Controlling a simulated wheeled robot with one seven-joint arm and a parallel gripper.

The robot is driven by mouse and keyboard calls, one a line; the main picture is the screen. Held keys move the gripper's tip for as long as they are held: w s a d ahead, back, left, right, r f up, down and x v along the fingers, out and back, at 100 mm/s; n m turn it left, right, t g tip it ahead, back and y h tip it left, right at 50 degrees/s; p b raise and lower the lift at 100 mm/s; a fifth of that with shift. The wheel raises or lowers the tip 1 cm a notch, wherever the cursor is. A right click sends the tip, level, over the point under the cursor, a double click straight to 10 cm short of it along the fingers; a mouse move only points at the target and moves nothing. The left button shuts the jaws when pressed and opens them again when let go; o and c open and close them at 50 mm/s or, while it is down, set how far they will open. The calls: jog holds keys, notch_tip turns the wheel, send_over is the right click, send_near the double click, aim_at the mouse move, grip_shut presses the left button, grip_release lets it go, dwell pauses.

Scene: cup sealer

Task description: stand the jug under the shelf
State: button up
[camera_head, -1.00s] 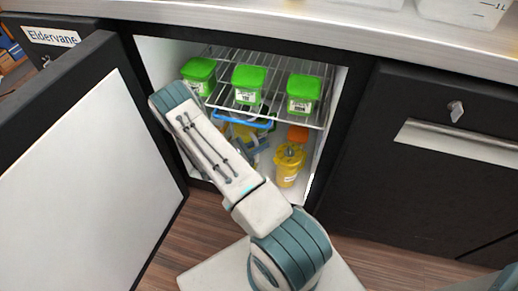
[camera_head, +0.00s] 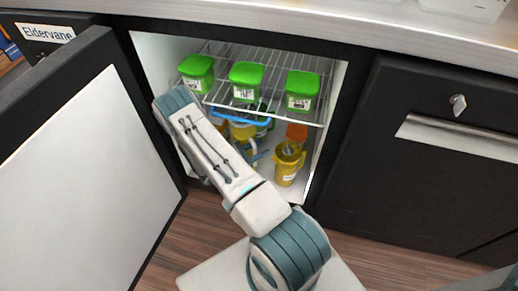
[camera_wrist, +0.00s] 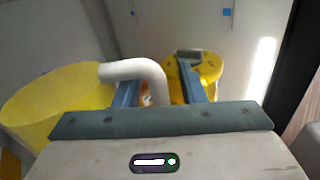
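A yellow jug with a white handle stands under the wire shelf (camera_head: 283,108); its yellow body (camera_head: 242,131) shows just below the shelf's front edge, partly hidden by my arm. In the wrist view its yellow side (camera_wrist: 50,103) is at left, and its white handle (camera_wrist: 140,70) curves in between the fingers of my gripper (camera_wrist: 158,78). The fingers stand apart with the handle between them, and a gap shows at the right finger. In the head view my gripper (camera_head: 257,156) is low inside the cabinet, partly hidden.
Three green-lidded tubs (camera_head: 246,78) sit on the shelf. The open door (camera_head: 70,170) is at left.

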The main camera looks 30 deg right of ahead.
jog(key=a+p, duration=0.2)
jog(key=a, duration=1)
jog(key=s+r+m+g+y, duration=0.2)
jog(key=r+m+g+y, duration=0.15)
jog(key=r, duration=0.55)
jog(key=s+r+m+g+y, duration=0.25)
jog(key=r+m+y, duration=0.25)
jog(key=r, duration=0.5)
jog(key=s+a+r+m+t+y, duration=0.4)
jog(key=s+r, duration=0.2)
jog(key=r, duration=0.1)
jog(key=s+a+r+m+t+y, duration=0.3)
jog(key=s+a+r+m+y, duration=0.1)
jog(key=s+r+y, duration=0.1)
notch_tip(320, 180, up, 3)
jog(key=shift+s+f+t, duration=0.2)
jog(key=shift+s+t, duration=0.2)
jog(key=shift+s, duration=0.35)
jog(key=shift+y, duration=0.25)
